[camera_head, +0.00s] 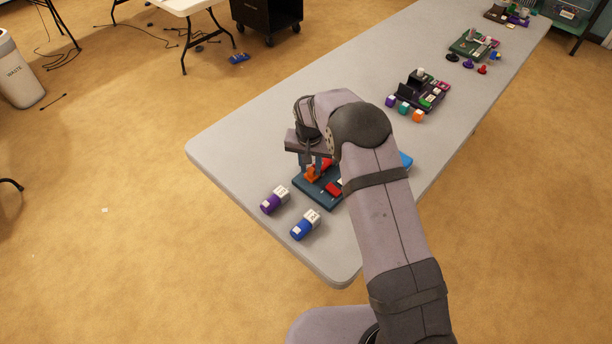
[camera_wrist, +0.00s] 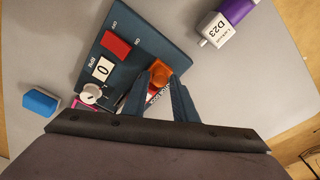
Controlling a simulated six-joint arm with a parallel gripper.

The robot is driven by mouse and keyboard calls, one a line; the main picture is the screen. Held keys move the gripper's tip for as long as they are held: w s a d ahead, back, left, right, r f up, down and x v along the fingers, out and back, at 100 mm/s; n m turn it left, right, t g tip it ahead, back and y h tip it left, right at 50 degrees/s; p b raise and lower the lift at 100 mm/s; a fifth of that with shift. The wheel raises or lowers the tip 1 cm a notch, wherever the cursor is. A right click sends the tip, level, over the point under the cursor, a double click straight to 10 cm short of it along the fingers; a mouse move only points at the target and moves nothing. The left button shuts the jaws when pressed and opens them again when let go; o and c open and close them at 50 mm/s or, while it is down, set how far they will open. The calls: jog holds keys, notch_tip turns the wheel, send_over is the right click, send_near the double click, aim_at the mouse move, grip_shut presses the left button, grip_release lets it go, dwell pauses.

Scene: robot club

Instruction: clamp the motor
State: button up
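A dark teal board (camera_head: 318,197) lies on the table under my gripper, and it fills the upper middle of the wrist view (camera_wrist: 150,35). It carries an orange part (camera_wrist: 158,71), a red block (camera_wrist: 116,45), a white plate marked 0 (camera_wrist: 103,68) and a white knob (camera_wrist: 91,93). My gripper (camera_wrist: 162,84) points down at the orange part, its two fingers apart on either side of it. I cannot tell whether they press on it. A red and white label shows between the fingers. I cannot make out which part is the motor; the gripper and arm hide some of the board.
A purple cylinder (camera_head: 273,201) and a blue cylinder (camera_head: 303,227), each with a white labelled end, lie near the table's front edge. A blue block (camera_wrist: 40,102) lies beside the board. Other boards (camera_head: 418,92) with small coloured pieces stand farther along the table.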

jog(key=shift+r+p, duration=1.45)
jog(key=shift+r, duration=1.15)
jog(key=shift+r, duration=0.1)
jog(key=shift+s+d+r, duration=0.2)
jog(key=shift+r, duration=0.05)
jog(key=s+d+r+n+g, duration=0.1)
jog(key=s+d+r, duration=0.25)
jog(key=s, duration=0.35)
jog(key=s+d+r, duration=0.3)
jog(key=s+r, duration=0.2)
jog(key=s, duration=0.2)
jog(key=s+d+n, duration=0.1)
jog(key=s+d, duration=0.1)
jog(key=s, duration=0.7)
jog(key=s+d+r+n, duration=0.1)
jog(key=s+d, duration=0.1)
jog(key=s, duration=0.7)
jog(key=shift+g, duration=0.4)
jog(key=shift+w, duration=0.1)
